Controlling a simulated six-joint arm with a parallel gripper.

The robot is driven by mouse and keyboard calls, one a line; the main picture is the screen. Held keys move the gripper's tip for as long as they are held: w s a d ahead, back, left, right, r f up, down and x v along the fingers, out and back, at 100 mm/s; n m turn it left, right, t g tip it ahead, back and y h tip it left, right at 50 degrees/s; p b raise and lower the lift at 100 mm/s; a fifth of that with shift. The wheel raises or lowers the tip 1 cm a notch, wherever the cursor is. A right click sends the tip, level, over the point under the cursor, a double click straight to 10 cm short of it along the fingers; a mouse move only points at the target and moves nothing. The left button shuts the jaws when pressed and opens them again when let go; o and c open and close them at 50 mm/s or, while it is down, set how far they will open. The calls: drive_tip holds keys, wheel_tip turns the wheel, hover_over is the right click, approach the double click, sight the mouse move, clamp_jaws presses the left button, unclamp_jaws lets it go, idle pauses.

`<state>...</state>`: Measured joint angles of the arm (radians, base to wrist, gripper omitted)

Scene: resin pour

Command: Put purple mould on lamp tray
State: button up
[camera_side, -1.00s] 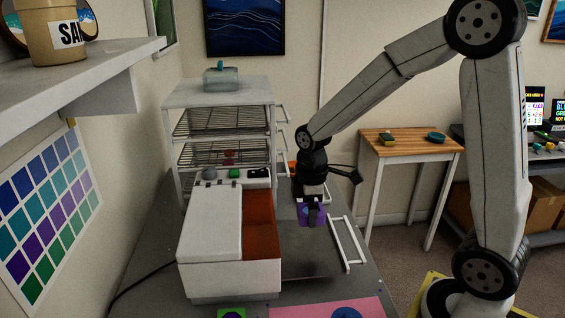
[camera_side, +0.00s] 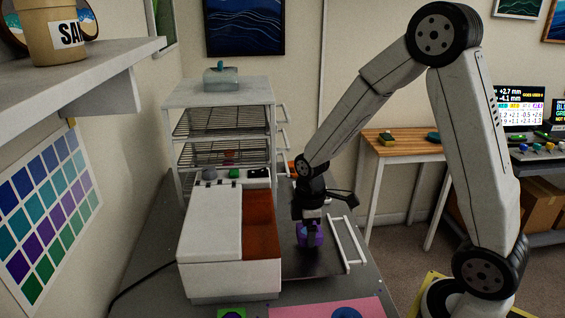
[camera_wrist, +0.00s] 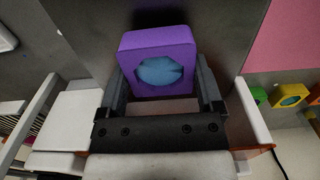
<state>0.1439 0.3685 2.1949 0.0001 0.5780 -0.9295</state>
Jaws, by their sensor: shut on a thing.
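The purple mould (camera_side: 314,238) is a square block with a round blue fill. In the wrist view the purple mould (camera_wrist: 158,42) stands between the two fingers, its blue face toward the camera. My gripper (camera_side: 309,240) is shut on it. In the side view they are low over the dark lamp tray (camera_side: 318,268), which has a white handle (camera_side: 347,243) at its right. The tray lies beside the white lamp unit with an orange window (camera_side: 259,222). I cannot tell whether the mould touches the tray.
A pink mat (camera_side: 330,310) lies at the front edge, with other moulds, yellow (camera_wrist: 290,96) and green (camera_wrist: 259,97), showing near it in the wrist view. A wire-shelf rack (camera_side: 222,122) stands behind the lamp unit. The tray's front part looks bare.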

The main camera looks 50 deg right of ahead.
drive_tip(key=shift+f, duration=0.9)
drive_tip(key=shift+f, duration=0.15)
drive_tip(key=o, duration=1)
wheel_tip(320, 180, up, 12)
idle(0.3)
